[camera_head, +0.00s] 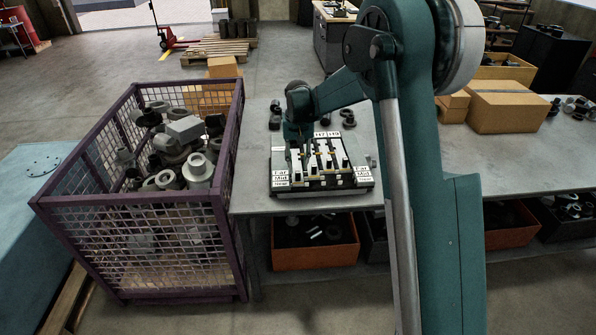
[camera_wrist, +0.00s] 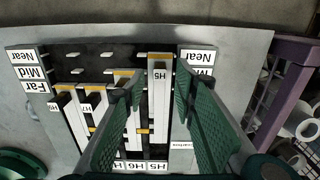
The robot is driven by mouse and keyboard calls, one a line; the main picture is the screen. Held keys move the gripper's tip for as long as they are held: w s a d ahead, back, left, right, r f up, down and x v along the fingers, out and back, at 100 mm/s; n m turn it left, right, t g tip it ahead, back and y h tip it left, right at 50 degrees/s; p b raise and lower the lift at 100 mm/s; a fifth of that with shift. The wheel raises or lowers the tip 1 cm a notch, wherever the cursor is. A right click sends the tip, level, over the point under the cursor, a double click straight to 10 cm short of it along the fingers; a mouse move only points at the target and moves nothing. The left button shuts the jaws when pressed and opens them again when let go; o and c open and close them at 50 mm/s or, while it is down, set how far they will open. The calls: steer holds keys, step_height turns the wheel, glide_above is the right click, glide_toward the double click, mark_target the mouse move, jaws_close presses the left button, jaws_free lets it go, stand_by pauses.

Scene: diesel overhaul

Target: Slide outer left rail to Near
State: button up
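A rail board (camera_head: 322,184) with several white sliding rails lies on the grey table. Far, Mid and Near labels run along its sides. The wrist view shows the board upside down, with Near at the top. The rail marked H5 (camera_wrist: 159,100) is the outer left one, at right of the rails in the wrist view. Its marked end is about level with the Near label (camera_wrist: 198,57). My gripper (camera_wrist: 157,90) is open, its green fingers on either side of H5 with gaps visible. In the head view my gripper (camera_head: 297,143) is over the board's left part.
The H7 rail (camera_wrist: 87,108) and another rail stand further toward Far; the left finger partly covers a rail beside H5. A purple mesh crate (camera_head: 140,200) of metal parts stands left of the table. Cardboard boxes (camera_head: 507,107) stand to the right.

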step_height(320, 180, up, 6)
stand_by(0.4)
steer(key=shift+s+r, duration=0.1)
steer(key=s+d+r+t+b, duration=0.1)
steer(key=s+d+r+b, duration=0.2)
steer(key=s, duration=0.5)
steer(key=s+d+r+t, duration=0.1)
steer(key=s+d+r, duration=0.2)
steer(key=s+r, duration=0.35)
steer(key=s+d+r+t+b, duration=0.2)
steer(key=s+d, duration=0.2)
steer(key=s, duration=0.6)
steer(key=s+d+f+t+b, duration=0.1)
steer(key=s+f, duration=0.3)
steer(key=s, duration=0.7)
steer(key=s+d+f+t+b, duration=0.2)
steer(key=s+f, duration=0.3)
steer(key=s, duration=0.7)
steer(key=shift+s+d+b, duration=0.3)
steer(key=shift+d+b, duration=0.2)
steer(key=shift+d, duration=0.25)
